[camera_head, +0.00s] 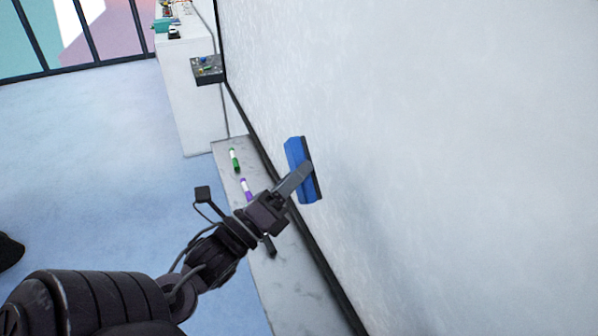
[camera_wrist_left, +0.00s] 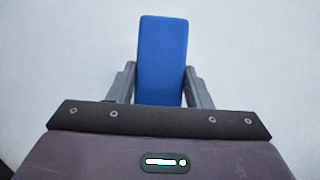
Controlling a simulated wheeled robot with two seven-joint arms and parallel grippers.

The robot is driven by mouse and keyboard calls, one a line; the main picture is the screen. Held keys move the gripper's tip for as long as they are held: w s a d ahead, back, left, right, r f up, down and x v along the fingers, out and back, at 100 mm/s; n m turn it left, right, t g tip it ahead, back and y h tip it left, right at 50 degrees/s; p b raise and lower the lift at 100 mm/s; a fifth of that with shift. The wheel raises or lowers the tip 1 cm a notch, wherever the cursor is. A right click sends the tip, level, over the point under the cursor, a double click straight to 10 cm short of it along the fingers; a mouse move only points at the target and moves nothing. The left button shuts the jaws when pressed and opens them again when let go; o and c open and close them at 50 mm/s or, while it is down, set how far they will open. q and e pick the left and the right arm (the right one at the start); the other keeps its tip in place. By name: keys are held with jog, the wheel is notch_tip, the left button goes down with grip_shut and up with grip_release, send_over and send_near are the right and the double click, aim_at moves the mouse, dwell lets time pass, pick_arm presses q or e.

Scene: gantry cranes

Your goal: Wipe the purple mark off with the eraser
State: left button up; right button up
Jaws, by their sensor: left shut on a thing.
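The eraser (camera_head: 294,153) is blue with a dark pad. My left gripper (camera_head: 305,172) is shut on it and holds it upright at the whiteboard (camera_head: 450,130), with the dark pad facing the board. Whether the pad touches the board I cannot tell. In the left wrist view the blue eraser (camera_wrist_left: 162,58) sits between the two fingers of my left gripper (camera_wrist_left: 161,88), with the pale board behind it. No purple mark shows on the visible part of the board. My right gripper is not in view.
A ledge (camera_head: 290,275) runs below the board. A green marker (camera_head: 234,160), a purple marker (camera_head: 246,190) and a dark marker (camera_head: 270,246) lie on it.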

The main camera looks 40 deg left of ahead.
pick_arm(q)
jog(key=shift+s, duration=0.1)
jog(key=s, duration=0.1)
jog(key=s+a+p, duration=0.1)
jog(key=shift+s+a, duration=0.2)
jog(key=shift+s, duration=0.1)
jog(key=shift+w, duration=0.1)
dwell(0.4)
